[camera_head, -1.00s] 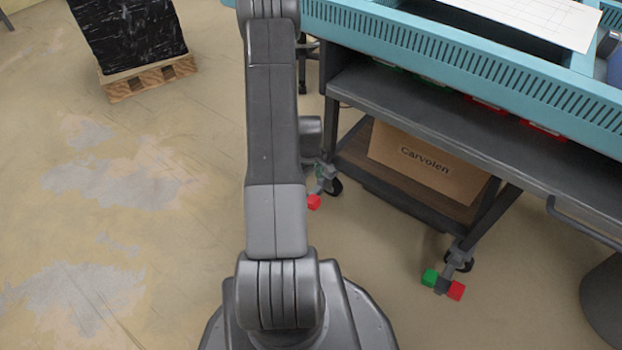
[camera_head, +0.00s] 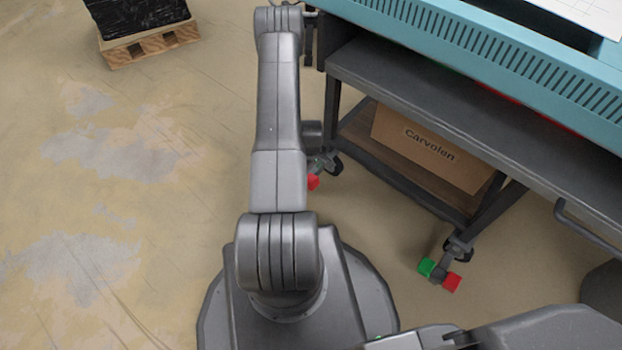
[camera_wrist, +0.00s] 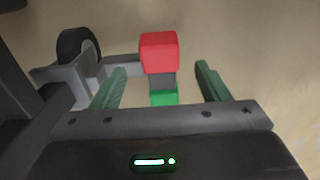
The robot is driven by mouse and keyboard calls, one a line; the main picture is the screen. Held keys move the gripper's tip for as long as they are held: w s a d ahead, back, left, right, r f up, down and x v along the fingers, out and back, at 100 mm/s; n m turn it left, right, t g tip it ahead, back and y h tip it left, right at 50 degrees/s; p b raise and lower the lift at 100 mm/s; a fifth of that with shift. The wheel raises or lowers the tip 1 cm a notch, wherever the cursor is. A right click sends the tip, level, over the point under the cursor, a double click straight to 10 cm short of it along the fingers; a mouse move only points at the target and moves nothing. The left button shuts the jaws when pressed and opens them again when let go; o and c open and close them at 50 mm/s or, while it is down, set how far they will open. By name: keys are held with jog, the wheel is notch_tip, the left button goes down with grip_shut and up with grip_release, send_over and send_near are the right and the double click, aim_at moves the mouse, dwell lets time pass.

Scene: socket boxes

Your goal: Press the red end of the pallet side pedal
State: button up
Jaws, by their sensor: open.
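In the wrist view, the pedal's red end (camera_wrist: 160,52) is a bright red block. It is farther from my gripper than the green end (camera_wrist: 164,97), with a grey bar between them. My gripper (camera_wrist: 161,70) is open, with one green finger on each side of the pedal and visible gaps to both. Whether anything touches the pedal cannot be told. In the head view, the red end of the pallet-side caster pedal (camera_head: 313,182) shows just right of my arm, partly hidden. My gripper is not clearly visible there.
A wooden pallet (camera_head: 150,46) with a black wrapped load stands at upper left. The teal-topped cart (camera_head: 455,45) holds a Carvolen box (camera_head: 430,148) on its lower shelf. Another pedal (camera_head: 440,274) with green and red ends is at lower right. A dark caster wheel (camera_wrist: 78,50) is left of the pedal.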

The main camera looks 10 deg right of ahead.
jog(key=shift+f+b, duration=0.4)
jog(key=shift+f, duration=1.75)
jog(key=shift+c, duration=0.4)
